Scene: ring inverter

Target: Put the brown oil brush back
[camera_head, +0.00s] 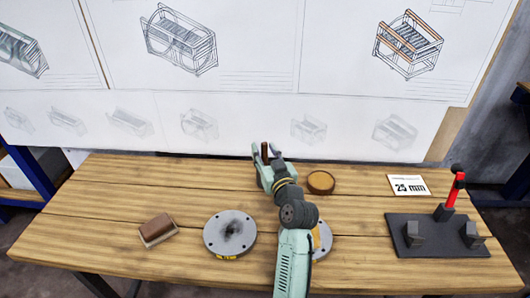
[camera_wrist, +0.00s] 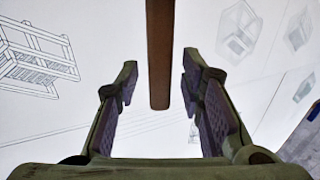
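A slim brown stick, which looks like the brown oil brush's handle (camera_wrist: 160,55), runs down from the top edge of the wrist view. Its rounded end lies between my two fingers, with a gap on each side. In the head view a short brown upright piece (camera_head: 265,151) shows between the fingers of my gripper (camera_head: 263,160), near the table's back edge. My gripper (camera_wrist: 158,85) is open around the handle, not visibly touching it. The brush's other end is out of view or hidden. A round brown dish (camera_head: 321,182) stands just right of my gripper.
On the wooden table (camera_head: 110,200) are a brown block (camera_head: 157,228), a grey disc with a dark stain (camera_head: 229,233) and a second disc (camera_head: 322,240) partly behind my arm. At right are a "25 mm" card (camera_head: 408,185) and a black stand (camera_head: 437,240) with a red-and-black tool (camera_head: 453,190).

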